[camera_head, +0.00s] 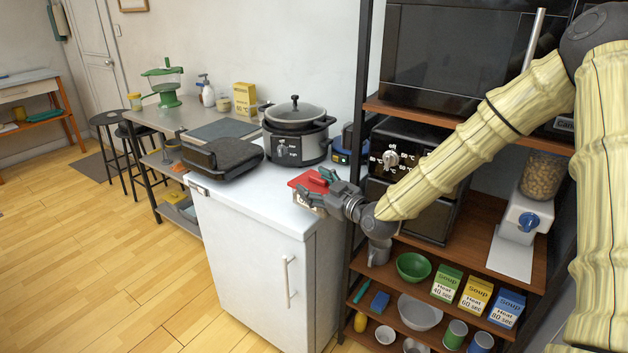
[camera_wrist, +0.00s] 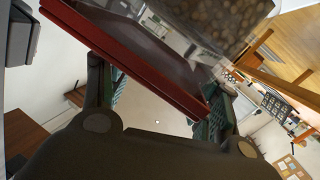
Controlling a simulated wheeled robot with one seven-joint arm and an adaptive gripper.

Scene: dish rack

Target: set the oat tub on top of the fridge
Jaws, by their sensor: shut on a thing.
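The oat tub has a red lid (camera_head: 306,182) and a pale lower part that shows a little below it in the head view. In the wrist view its red rim (camera_wrist: 130,62) lies between my two fingers, with a clear wall and brown contents (camera_wrist: 205,20) beyond. My gripper (camera_head: 320,182) is shut on the tub, and the fingers hide part of it. The white fridge (camera_head: 245,255) stands below, its door handle facing front. The tub is over the right front part of the fridge top; I cannot tell whether it touches.
On the fridge top are a slow cooker (camera_head: 297,130) at the back and a dark grill (camera_head: 222,158) at the left. The white surface between the grill and the tub is clear. A dark shelf post (camera_head: 358,120) and shelves with appliances and bowls stand close at right.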

